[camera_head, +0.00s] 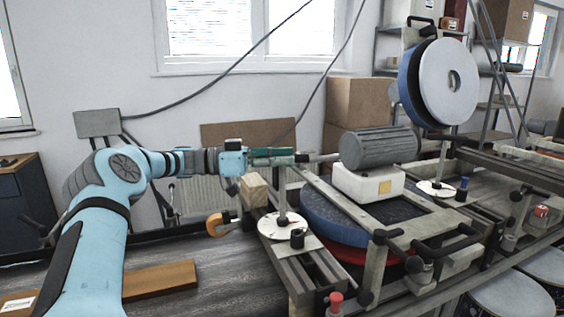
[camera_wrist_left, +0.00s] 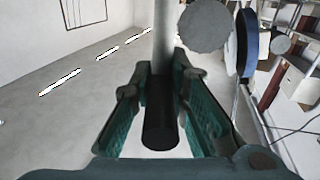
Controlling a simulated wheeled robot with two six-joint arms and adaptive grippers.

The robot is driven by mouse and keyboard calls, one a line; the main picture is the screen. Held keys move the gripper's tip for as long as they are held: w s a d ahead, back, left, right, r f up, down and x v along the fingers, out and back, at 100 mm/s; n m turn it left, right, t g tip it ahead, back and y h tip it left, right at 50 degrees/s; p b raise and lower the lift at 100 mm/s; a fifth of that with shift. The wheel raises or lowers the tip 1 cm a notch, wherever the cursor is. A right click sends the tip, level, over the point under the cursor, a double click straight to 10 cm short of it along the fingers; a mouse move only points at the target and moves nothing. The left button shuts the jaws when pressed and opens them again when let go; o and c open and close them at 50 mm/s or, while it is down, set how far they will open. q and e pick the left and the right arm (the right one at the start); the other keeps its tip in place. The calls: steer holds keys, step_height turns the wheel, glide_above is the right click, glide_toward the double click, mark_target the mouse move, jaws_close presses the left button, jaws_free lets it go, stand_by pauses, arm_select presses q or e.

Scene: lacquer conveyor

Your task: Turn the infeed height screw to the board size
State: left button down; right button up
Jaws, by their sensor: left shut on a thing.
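My left gripper (camera_head: 296,156) reaches in from the left, level, above the near left corner of the conveyor frame. Its green fingers are closed at the top of an upright screw post (camera_head: 282,193) that stands on a round white dial (camera_head: 281,225). In the left wrist view, the fingers (camera_wrist_left: 160,100) lie either side of a dark cylindrical grip (camera_wrist_left: 158,125), with a grey bar (camera_wrist_left: 164,35) running on from it. The dial's markings are too small to read. A second white dial (camera_head: 432,187) with a post stands further right. My right gripper is not in view.
A grey motor (camera_head: 378,148) on a white block (camera_head: 352,184) sits right of the gripper, close to its tip. A large disc (camera_head: 448,82) rises behind. A wooden block (camera_head: 254,190) is below the gripper, and a board (camera_head: 160,280) lies front left.

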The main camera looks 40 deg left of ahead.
arm_select(q)
steer(key=shift+r+h, duration=0.15)
steer(key=shift+h, duration=0.15)
steer(key=c, duration=1.6)
jaws_free()
steer(key=shift+o, duration=0.3)
steer(key=shift+r, duration=0.15)
